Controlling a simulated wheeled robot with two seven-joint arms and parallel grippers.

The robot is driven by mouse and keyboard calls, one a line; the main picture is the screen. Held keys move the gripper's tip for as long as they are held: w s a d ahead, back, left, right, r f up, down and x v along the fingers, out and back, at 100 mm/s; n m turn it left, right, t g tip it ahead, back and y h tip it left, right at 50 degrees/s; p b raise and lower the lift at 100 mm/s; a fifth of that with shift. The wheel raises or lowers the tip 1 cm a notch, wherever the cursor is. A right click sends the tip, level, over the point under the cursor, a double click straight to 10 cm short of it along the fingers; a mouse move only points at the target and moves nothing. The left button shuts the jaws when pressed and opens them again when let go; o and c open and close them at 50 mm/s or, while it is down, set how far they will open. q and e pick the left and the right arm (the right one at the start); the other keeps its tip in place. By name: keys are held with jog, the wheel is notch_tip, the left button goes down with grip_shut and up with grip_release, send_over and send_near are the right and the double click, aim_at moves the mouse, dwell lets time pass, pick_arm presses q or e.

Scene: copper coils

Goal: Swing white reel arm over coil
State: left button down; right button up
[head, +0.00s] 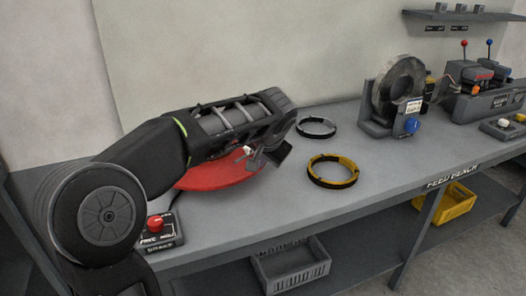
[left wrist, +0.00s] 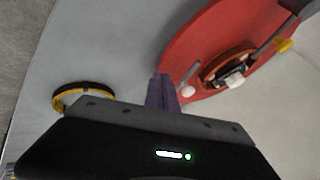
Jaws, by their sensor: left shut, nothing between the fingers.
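The red reel disc (head: 222,178) lies on the bench, largely hidden behind my left arm in the head view. In the left wrist view the red disc (left wrist: 195,50) carries a copper-brown coil (left wrist: 210,72) at its middle. A small white block (left wrist: 235,82) sits at the coil, and a white round knob (left wrist: 188,91) is near the disc's edge. A grey bar with a yellow tip (left wrist: 285,45) is beyond the coil. I cannot tell which part is the white reel arm. My left gripper (left wrist: 162,84) is shut and empty beside the white knob; contact is unclear. It also shows in the head view (head: 262,160).
A control box with a red button (head: 156,226) stands at the front left. A grey coil stand (head: 381,125) and a machine (head: 484,100) stand farther right.

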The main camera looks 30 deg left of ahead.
aim_at(248, 151)
pick_arm(q)
jog(key=shift+w+a+f+p, duration=0.15)
jog(key=shift+a+p, duration=0.05)
jog(key=shift+a, duration=0.8)
jog(key=shift+w+a+f+p, duration=0.1)
jog(key=shift+a+p, duration=0.1)
jog(key=shift+a, duration=0.8)
pick_arm(e)
jog(key=shift+r, duration=0.4)
jog(key=shift+r, duration=0.1)
